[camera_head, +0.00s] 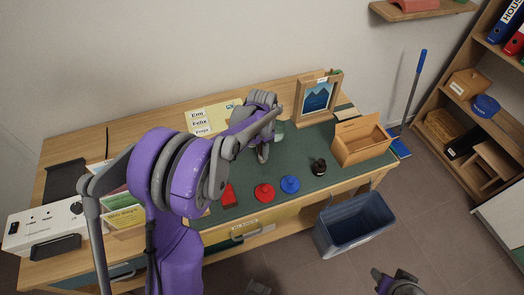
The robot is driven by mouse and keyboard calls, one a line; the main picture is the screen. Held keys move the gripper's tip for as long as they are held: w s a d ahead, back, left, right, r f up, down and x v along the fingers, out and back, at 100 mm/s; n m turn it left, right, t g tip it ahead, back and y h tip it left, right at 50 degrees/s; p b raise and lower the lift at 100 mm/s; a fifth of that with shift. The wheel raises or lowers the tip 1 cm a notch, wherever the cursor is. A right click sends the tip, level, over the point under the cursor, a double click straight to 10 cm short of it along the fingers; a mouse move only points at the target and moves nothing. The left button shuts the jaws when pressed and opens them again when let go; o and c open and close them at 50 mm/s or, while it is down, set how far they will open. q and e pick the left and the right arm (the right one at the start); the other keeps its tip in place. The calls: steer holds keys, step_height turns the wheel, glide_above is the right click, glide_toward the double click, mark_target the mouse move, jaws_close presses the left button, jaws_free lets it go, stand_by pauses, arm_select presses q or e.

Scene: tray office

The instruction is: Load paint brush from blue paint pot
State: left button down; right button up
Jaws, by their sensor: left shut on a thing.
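My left gripper (262,153) is over the green mat, left of a pale cup-like thing (279,131). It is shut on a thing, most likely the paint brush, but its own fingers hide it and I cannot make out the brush. The blue paint pot (290,184) is a small round blue shape on the mat near the desk's front edge. It is in front and to the right of the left gripper, apart from it. My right gripper (396,284) is at the bottom right, over the floor; its jaws are unclear.
A red pot (264,193) is left of the blue pot, and a red block (228,196) further left. A dark round thing (319,168), a wooden box (362,140) and a framed picture (318,97) are to the right. A blue bin (353,224) stands in front of the desk.

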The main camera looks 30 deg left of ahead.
arm_select(q)
steer(key=shift+f, duration=0.15)
steer(key=shift+f, duration=0.15)
steer(key=c, duration=0.6)
jaws_free()
